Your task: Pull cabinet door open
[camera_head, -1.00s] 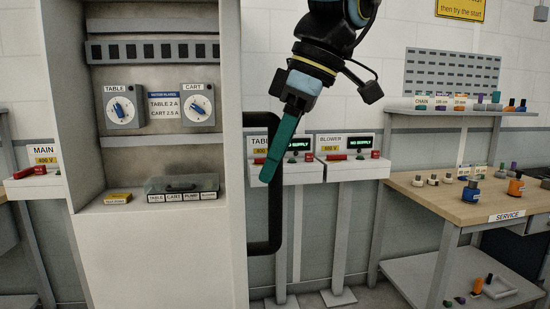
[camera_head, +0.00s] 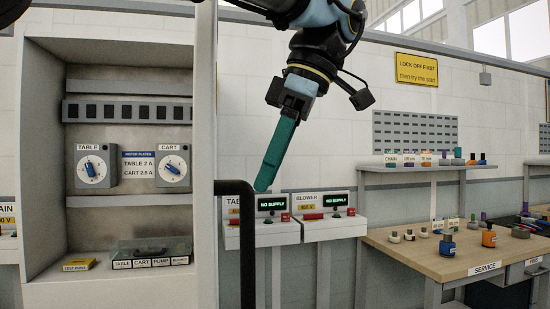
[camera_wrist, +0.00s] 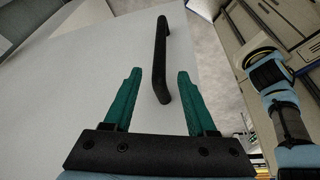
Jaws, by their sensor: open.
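The grey cabinet (camera_head: 41,150) stands open at the left of the head view, its inside showing. Its pale door (camera_head: 205,150) is seen nearly edge-on at the cabinet's right, with a black bar handle (camera_head: 247,250) sticking out to the right. In the wrist view the door face (camera_wrist: 100,80) fills the left and middle, and the handle (camera_wrist: 161,50) runs away from me. My gripper (camera_head: 264,188) has green fingers, overlapping in the head view, just above and right of the handle. In the wrist view my gripper (camera_wrist: 160,70) is open, the handle appearing between its fingers; contact is not visible.
Two supply boxes, table (camera_head: 262,232) and blower (camera_head: 330,227), stand on posts behind my gripper. A wooden service bench (camera_head: 450,262) with several small items is at the right, below a shelf (camera_head: 420,167). Bare floor (camera_wrist: 210,65) shows beside the door in the wrist view.

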